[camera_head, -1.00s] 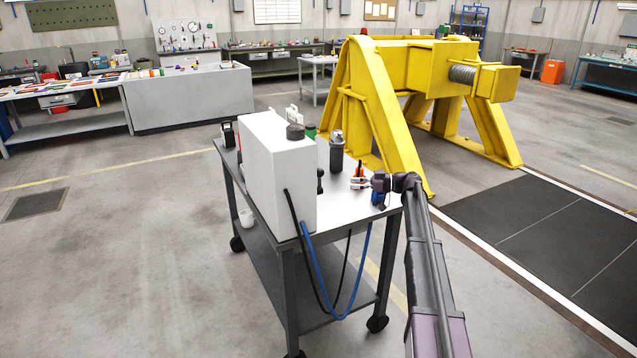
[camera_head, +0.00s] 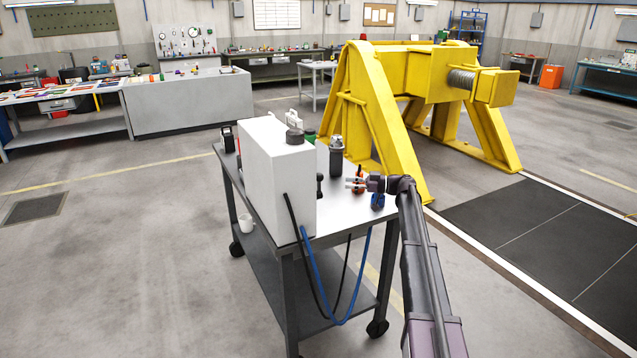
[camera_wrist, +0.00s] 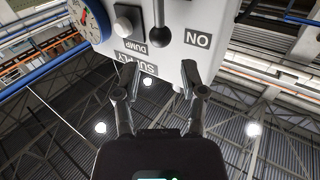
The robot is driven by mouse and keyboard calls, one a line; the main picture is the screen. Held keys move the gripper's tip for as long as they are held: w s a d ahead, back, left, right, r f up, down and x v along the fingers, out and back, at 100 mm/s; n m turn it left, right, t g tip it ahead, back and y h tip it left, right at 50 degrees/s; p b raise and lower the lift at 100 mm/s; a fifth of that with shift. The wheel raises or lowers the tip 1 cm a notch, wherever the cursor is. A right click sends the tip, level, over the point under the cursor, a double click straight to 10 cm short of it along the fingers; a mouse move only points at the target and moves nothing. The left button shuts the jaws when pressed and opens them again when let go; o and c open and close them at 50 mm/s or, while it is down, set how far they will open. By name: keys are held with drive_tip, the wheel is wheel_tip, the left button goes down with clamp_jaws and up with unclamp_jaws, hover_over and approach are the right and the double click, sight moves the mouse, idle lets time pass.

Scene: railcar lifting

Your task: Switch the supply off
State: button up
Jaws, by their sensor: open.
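The white supply unit (camera_head: 280,180) stands on a wheeled cart. In the wrist view its white panel (camera_wrist: 205,15) fills the top, with inverted labels reading SUPPLY, DUMP and ON. A dark lever (camera_wrist: 159,12) with a black ball end (camera_wrist: 158,37) lies between the DUMP and ON labels. A pale round knob (camera_wrist: 128,20) and a dial gauge (camera_wrist: 90,20) are left of it. My gripper (camera_wrist: 160,80) is open and empty, its fingers apart just below the ball in the picture. In the head view my gripper (camera_head: 356,184) is right of the unit; the panel face is hidden there.
The cart top (camera_head: 335,212) also holds a dark cylinder (camera_head: 336,156) and small orange and blue items near my gripper. Black and blue hoses (camera_head: 330,312) hang from the unit. A large yellow steel frame (camera_head: 375,110) stands behind the cart. Open floor lies left.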

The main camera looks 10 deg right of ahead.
sight(319, 182)
drive_tip(key=x, duration=1)
drive_tip(key=shift+w+a, duration=0.1)
drive_tip(key=shift+a, duration=0.3)
drive_tip(key=shift+f, duration=0.1)
clamp_jaws()
drive_tip(key=shift+a, duration=0.15)
